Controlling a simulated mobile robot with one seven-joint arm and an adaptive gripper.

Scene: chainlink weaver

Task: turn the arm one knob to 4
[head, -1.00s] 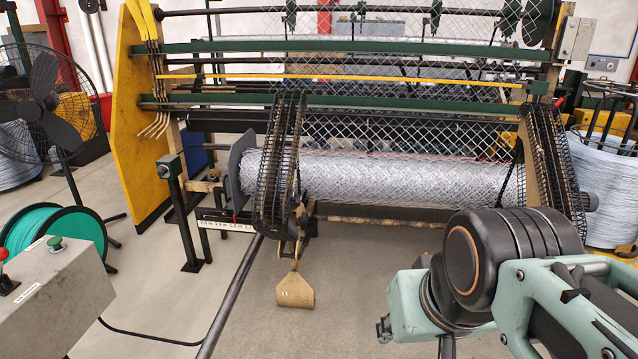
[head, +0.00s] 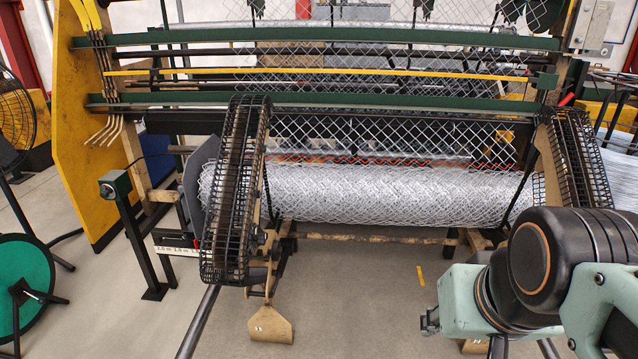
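No knob marked "arm one" and no number 4 can be made out. The chain-link weaving machine fills the view, with a roll of wire mesh (head: 370,193) across its middle. A black caged arm (head: 232,190) stands at the roll's left end and another caged arm (head: 582,165) at its right end. A small green box (head: 113,184) with a round grey part on its face sits on a black post at the left. My arm shows at the lower right, mint green and black, in front of the machine. My gripper cannot be made out.
A white marked strip (head: 177,251) is low at the left. A tan pedal (head: 270,325) hangs near the floor, and a dark pipe (head: 200,320) runs forward. A green reel (head: 22,285) is at the left edge. The floor between pedal and my arm is mostly clear.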

